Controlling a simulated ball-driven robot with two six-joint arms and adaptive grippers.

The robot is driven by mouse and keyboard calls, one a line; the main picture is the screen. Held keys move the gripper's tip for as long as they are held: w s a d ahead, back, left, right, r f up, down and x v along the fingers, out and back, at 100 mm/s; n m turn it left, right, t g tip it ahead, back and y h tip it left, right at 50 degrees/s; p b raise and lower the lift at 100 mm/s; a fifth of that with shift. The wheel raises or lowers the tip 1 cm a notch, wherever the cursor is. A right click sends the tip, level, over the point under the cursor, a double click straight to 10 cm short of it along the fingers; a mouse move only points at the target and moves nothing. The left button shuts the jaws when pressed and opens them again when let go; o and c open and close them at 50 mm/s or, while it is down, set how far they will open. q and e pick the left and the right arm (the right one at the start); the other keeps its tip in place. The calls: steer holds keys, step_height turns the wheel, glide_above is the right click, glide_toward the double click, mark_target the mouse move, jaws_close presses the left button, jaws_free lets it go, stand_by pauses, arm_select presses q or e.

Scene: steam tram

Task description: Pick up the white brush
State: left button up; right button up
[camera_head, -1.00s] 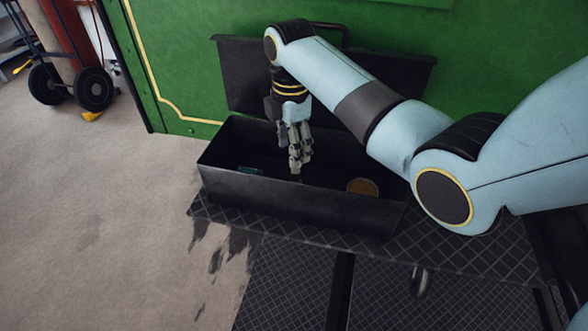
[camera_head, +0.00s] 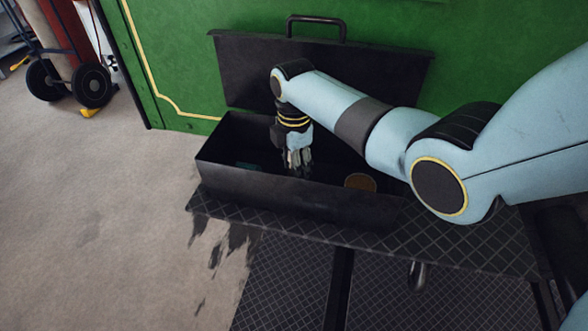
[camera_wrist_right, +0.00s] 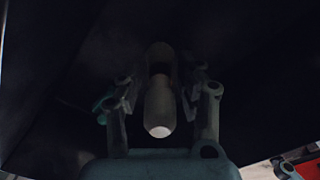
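The pale handle of what looks like the white brush (camera_wrist_right: 160,106) shows in the right wrist view, lengthwise between the two fingers of my right gripper (camera_wrist_right: 161,80). The fingers stand on either side of it and look apart from it, though the picture is very dark. The far end of the brush is hidden in shadow. In the head view my right gripper (camera_head: 298,162) points down inside the open black box (camera_head: 300,196), and the brush cannot be made out there. My left gripper is out of view.
A brown round thing (camera_head: 360,182) lies in the box to the right of the gripper. A dim teal thing (camera_head: 247,166) lies to its left. The raised lid (camera_head: 245,75) leans at the back against the green wall (camera_head: 190,65).

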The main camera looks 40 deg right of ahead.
jaws_close()
steer(key=shift+r, duration=0.25)
step_height(320, 180, up, 4)
steer(key=shift+w+f, duration=0.1)
steer(key=shift+f, duration=0.05)
steer(key=s+d+r, duration=0.5)
steer(key=s+r, duration=0.1)
steer(key=s, duration=0.4)
steer(key=shift+s+d+r, duration=0.25)
steer(key=shift+r, duration=0.15)
